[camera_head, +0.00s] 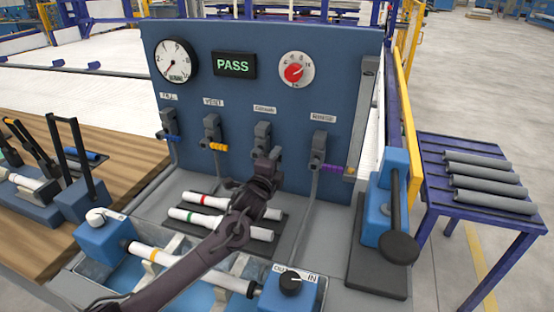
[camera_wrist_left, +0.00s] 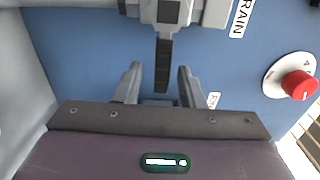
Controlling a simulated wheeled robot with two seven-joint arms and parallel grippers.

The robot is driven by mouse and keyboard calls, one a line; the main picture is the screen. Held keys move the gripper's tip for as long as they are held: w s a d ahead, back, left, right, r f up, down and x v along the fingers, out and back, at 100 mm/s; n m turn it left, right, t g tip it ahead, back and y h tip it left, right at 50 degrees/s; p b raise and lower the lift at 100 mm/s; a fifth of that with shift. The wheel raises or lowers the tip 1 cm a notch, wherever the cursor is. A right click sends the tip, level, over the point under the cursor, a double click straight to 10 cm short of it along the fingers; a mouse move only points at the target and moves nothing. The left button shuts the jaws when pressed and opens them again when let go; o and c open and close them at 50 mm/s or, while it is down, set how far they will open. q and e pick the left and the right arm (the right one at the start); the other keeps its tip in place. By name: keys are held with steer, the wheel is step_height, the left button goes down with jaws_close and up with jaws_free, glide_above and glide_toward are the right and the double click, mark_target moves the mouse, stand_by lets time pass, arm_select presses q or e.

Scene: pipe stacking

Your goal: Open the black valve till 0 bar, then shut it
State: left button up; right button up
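The black valve, labelled DRAIN, stands third from left on the blue panel. Its grey body (camera_head: 262,133) shows in the head view, but its handle is hidden by my left gripper (camera_head: 262,172). In the left wrist view, the black handle (camera_wrist_left: 163,65) runs down from the body between the fingertips of my left gripper (camera_wrist_left: 160,85). The fingers are apart, with a visible gap on each side of the handle. The round white gauge (camera_head: 176,60) has its needle pointing to the lower left. My right gripper is not in view.
A display (camera_head: 234,65) reads PASS in green. A red knob (camera_head: 294,73) sits to its right. Valves with blue (camera_head: 170,138), orange (camera_head: 218,147) and purple (camera_head: 333,168) handles flank the black one. Marked white pipes (camera_head: 206,200) lie below; grey pipes (camera_head: 487,181) lie on the right table.

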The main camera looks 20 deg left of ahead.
arm_select(q)
steer(key=s, duration=0.6)
steer(key=shift+s+d+b, duration=0.2)
steer(key=shift+s+b, duration=0.2)
steer(key=shift+b, duration=0.05)
